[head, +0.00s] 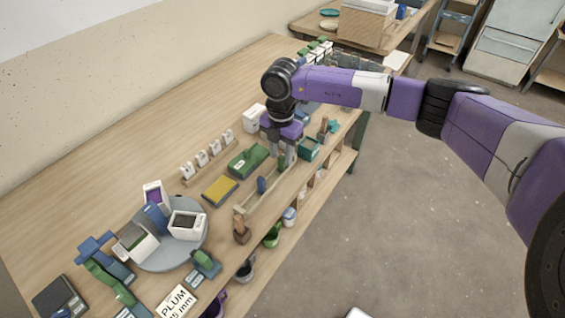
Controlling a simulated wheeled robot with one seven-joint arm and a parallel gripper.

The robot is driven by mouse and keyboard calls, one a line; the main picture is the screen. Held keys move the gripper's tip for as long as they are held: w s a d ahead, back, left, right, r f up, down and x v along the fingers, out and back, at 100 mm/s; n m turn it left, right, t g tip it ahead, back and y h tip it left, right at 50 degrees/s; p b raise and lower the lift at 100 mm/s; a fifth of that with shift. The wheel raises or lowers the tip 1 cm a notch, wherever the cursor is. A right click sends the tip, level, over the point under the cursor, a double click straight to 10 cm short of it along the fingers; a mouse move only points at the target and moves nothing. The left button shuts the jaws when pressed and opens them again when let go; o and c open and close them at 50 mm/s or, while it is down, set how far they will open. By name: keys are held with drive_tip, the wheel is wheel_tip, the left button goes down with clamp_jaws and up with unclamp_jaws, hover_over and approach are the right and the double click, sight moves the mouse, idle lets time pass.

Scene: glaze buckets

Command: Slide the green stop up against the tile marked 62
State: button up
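My gripper (283,161) points down over the far part of a light wooden rail (262,207) at the table's front edge. A small green piece (282,160), which may be the green stop, shows at the fingertips. Whether the fingers touch or grip it is too small to tell. A blue piece (262,186) stands on the rail, nearer than the gripper. Several small white tiles (201,158) stand in a row on a wooden strip, left of the gripper. Their marks are too small to read, so I cannot tell which tile is 62.
A green block (248,160) and a yellow sponge-like block (220,191) lie between tiles and rail. A grey round tray (180,258) with white containers stands nearer. A teal box (308,149) is right of the gripper. Buckets sit on a shelf below. The table's left back is clear.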

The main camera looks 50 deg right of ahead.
wheel_tip(320, 180, up, 7)
drive_tip(key=p, duration=0.4)
drive_tip(key=shift+f+p, duration=0.2)
drive_tip(key=shift+p, duration=0.15)
drive_tip(key=shift+f, duration=0.1)
